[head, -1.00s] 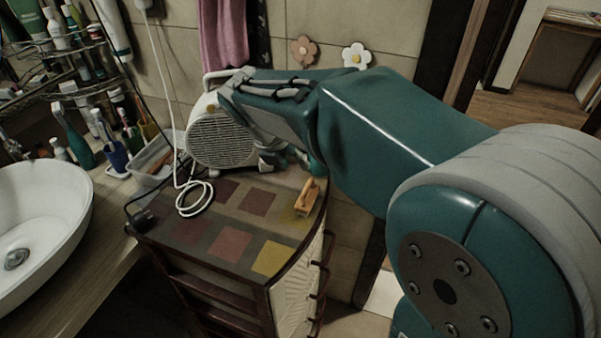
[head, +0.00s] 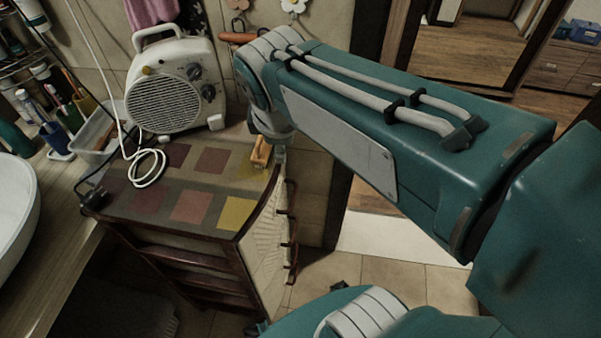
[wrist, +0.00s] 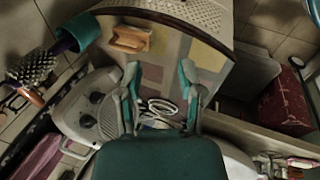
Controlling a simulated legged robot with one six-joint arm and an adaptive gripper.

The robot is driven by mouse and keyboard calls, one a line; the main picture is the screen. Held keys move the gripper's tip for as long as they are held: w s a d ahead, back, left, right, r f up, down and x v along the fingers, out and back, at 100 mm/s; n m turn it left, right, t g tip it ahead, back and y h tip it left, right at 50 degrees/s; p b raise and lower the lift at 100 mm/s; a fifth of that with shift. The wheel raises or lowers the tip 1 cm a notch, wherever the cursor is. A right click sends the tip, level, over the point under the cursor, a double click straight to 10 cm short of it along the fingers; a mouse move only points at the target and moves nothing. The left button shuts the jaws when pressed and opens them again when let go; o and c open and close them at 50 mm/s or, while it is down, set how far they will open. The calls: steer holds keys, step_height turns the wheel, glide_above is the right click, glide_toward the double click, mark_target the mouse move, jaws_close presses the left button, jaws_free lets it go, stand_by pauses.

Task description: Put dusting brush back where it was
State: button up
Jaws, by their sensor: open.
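The dusting brush (head: 261,152), with a pale wooden body, lies on the patterned top of the small cabinet (head: 185,190), near its right back edge. In the wrist view the brush (wrist: 129,39) lies beyond my left finger, near the cabinet's curved edge. My gripper (wrist: 158,78) is open and empty, its two teal-and-grey fingers spread above the cabinet top. No contact with the brush shows. In the head view my wrist is just above and beside the brush, and the fingers are mostly hidden.
A white fan heater (head: 176,85) stands on the back of the cabinet, with a coiled white cable (head: 149,167) before it. A teal cup (wrist: 78,32) is close to the brush in the wrist view. A basin (head: 15,205) is at left. Floor at right is open.

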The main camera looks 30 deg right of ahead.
steer(key=s+f+m+t+y, duration=0.1)
steer(key=s+f+m, duration=0.1)
steer(key=s+m, duration=0.5)
steer(key=shift+d+m+t, duration=0.2)
steer(key=shift+m+t, duration=0.2)
steer(key=shift+m, duration=2.3)
steer(key=shift+s, duration=0.1)
